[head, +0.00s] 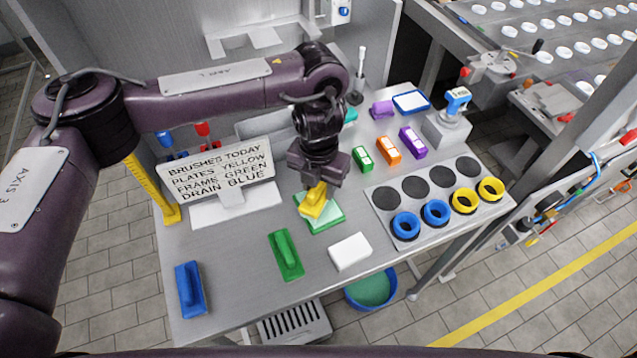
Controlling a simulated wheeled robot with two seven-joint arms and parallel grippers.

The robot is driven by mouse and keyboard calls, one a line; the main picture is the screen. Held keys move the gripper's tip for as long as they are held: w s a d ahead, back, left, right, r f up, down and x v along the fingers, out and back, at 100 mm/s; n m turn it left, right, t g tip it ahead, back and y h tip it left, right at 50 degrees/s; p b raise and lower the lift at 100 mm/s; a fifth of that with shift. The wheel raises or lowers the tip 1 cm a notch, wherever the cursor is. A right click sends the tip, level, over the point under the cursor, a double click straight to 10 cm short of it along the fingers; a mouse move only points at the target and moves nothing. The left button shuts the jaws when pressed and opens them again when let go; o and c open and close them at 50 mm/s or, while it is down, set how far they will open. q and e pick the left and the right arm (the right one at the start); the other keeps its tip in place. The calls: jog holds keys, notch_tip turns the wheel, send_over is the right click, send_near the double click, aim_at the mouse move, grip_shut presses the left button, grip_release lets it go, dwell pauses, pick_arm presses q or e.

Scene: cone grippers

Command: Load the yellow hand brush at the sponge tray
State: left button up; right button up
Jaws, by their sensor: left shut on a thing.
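My left gripper (318,187) is shut on the yellow hand brush (313,206). The brush is at the green and white sponge tray (327,224), over its upper left part. I cannot tell whether the brush touches the sponge or is held just above it. The gripper hides part of the brush, and the brush covers part of the tray. A green hand brush (286,256) and a blue hand brush (190,290) lie on the steel table (240,300). My right gripper is not in view.
A sign (218,171) reads "Brushes today: plates yellow, frame green, drain blue". A grey plate (385,205) with blue and yellow rings stands at the right. Green, orange and purple blocks (388,151) stand behind.

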pick_arm(q)
jog(key=shift+r+p, duration=2)
jog(key=shift+r, duration=0.7)
jog(key=shift+f, duration=0.1)
